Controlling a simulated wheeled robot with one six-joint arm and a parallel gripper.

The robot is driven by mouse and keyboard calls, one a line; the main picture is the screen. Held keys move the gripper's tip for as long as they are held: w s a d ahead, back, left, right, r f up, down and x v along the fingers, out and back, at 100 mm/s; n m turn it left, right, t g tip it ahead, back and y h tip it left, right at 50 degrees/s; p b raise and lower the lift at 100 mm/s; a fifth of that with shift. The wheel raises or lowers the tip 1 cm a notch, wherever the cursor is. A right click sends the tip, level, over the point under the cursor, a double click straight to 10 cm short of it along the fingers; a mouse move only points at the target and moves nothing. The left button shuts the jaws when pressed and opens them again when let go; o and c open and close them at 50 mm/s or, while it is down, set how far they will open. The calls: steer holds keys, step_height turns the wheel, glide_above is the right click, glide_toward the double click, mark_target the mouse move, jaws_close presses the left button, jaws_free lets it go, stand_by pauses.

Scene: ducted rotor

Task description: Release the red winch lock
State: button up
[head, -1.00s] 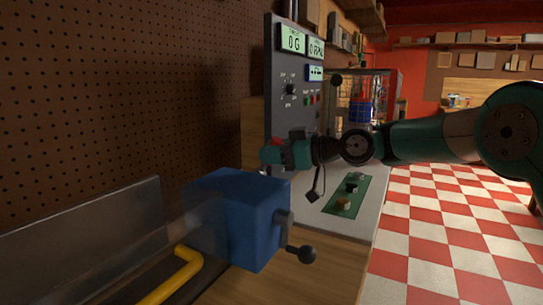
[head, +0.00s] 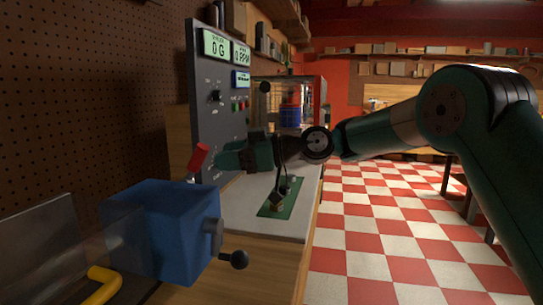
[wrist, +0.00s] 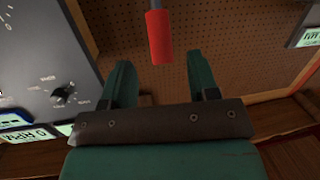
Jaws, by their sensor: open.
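The red winch lock (head: 198,157) shows as a red handle tilted at the lower edge of the grey control panel. In the wrist view the red handle (wrist: 158,37) comes in from the top, lined up with the gap between my fingers. My gripper (head: 217,158) is just right of the handle in the head view, fingers pointing left towards the panel. In the wrist view my gripper (wrist: 158,66) is open and empty, with the handle's near end about level with the fingertips. No contact shows. The handle's far end is cut off in the wrist view.
The grey panel (head: 208,125) has displays, a knob and buttons. A blue box (head: 160,225) with a black-knobbed crank (head: 239,260) stands in front. A green mat (head: 270,210) with small parts lies on the bench. A pegboard wall (head: 90,100) runs along the left.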

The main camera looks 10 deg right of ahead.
steer(key=b+v, duration=0.1)
steer(key=v, duration=0.9)
steer(key=shift+d, duration=0.25)
steer(key=shift+s, duration=0.1)
steer(key=s+a+f+m+g+h, duration=0.1)
steer(key=s+f+m+h, duration=0.15)
steer(key=s, duration=0.45)
steer(key=s+a+f+m+h, duration=0.2)
steer(key=s+f+h, duration=0.1)
steer(key=s, duration=0.3)
steer(key=s+d+f+m+g+h, duration=0.1)
steer(key=s+d+f+m+h, duration=0.25)
steer(key=s, duration=0.55)
steer(key=s+d+f+m+g+h, duration=0.1)
steer(key=s+d+f+g+h, duration=0.2)
steer(key=s+f, duration=0.5)
step_height(320, 180, up, 15)
steer(key=s+d+t+p, duration=0.1)
steer(key=s+p, duration=0.1)
steer(key=p, duration=1)
steer(key=shift+s+d+f+m+p, duration=0.2)
steer(key=shift+d+m+p, duration=0.05)
steer(key=shift+m+p, duration=0.1)
